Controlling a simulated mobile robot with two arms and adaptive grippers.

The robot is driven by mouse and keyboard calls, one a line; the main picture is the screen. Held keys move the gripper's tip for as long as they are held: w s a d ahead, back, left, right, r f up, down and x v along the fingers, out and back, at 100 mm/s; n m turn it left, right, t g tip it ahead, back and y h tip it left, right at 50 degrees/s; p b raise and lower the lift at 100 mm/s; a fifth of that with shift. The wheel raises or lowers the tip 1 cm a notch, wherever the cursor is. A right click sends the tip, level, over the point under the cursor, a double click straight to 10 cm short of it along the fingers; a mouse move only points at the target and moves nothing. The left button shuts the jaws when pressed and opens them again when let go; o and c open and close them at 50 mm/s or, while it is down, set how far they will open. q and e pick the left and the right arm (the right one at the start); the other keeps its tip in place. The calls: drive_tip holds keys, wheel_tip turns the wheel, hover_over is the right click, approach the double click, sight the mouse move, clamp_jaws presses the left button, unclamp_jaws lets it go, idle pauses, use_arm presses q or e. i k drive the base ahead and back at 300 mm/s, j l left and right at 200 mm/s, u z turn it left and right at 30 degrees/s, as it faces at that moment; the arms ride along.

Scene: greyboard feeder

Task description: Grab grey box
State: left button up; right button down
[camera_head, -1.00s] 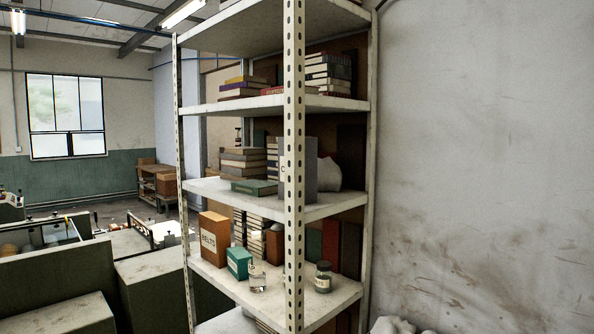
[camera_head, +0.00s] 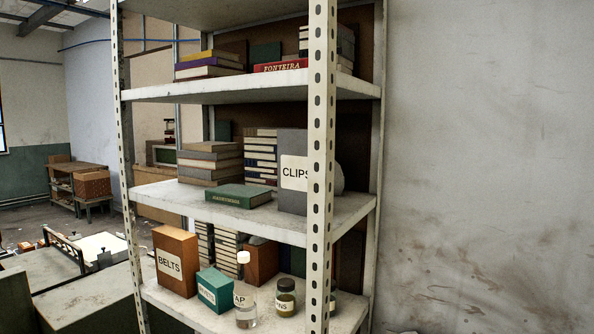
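The grey box (camera_head: 292,146) stands upright on the middle shelf (camera_head: 356,211) of the metal rack. It has a white label reading "CLIPS", partly hidden by the perforated front post (camera_head: 321,170). A green book lies on the shelf to its left, and a pale rounded thing shows partly behind the post to its right. Neither of my grippers is in view.
An orange "BELTS" box (camera_head: 175,262), a teal box (camera_head: 214,288), a white-capped bottle (camera_head: 245,300) and a dark-lidded jar (camera_head: 286,298) stand on the shelf below. Book stacks (camera_head: 210,163) fill the middle shelf's left. A bare wall (camera_head: 480,150) is at right.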

sight(292, 143)
drive_tip(key=l, duration=0.55)
drive_tip(key=i+l+z, duration=0.15)
drive_tip(key=l, duration=0.85)
drive_tip(key=i+l+z, duration=0.1)
drive_tip(key=l, duration=0.45)
